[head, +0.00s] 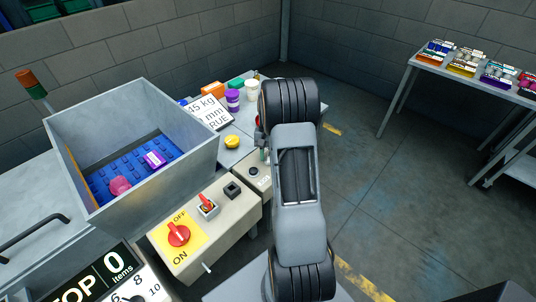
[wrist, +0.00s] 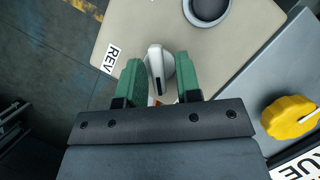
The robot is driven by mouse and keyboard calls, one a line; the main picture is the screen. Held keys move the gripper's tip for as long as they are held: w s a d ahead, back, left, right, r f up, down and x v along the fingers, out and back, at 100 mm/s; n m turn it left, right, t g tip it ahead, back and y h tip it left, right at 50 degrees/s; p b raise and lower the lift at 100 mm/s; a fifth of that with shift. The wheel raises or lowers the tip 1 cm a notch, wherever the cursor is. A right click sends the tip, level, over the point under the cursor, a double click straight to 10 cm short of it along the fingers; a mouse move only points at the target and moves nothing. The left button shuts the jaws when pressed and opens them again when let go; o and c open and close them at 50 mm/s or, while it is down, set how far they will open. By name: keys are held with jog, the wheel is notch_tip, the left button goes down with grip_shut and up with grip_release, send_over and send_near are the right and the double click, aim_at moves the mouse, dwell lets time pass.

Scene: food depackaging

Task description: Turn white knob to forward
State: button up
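The white knob (wrist: 156,62) shows in the wrist view on a beige panel (wrist: 125,28), its grip pointing roughly up and down the picture with a dark line on it. My gripper (wrist: 159,70) has its two green fingers apart, one on each side of the knob. A gap shows between the knob's grip and the right finger; the left finger is very close to it, and I cannot tell if they touch. A REV label (wrist: 110,56) lies left of the knob. In the head view my arm hides the knob; only a bit of my gripper (head: 263,153) shows.
A dark round button (wrist: 207,6) is on the same panel. A yellow knob (wrist: 289,117) stands to the right; it also shows in the head view (head: 232,142). A red ON/OFF switch (head: 178,235) and a metal bin (head: 195,155) are left of my arm.

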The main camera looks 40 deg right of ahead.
jog(key=shift+s+d+f, duration=0.1)
jog(key=shift+s+f, duration=0.05)
jog(key=shift+s, duration=0.05)
jog(key=shift+w+d+r, duration=0.15)
jog(key=shift+d+r, duration=0.05)
jog(key=shift+r, duration=0.1)
jog(key=v, duration=1.3)
jog(key=shift+w+r, duration=0.15)
jog(key=shift+r, duration=0.05)
jog(key=shift+a, duration=0.15)
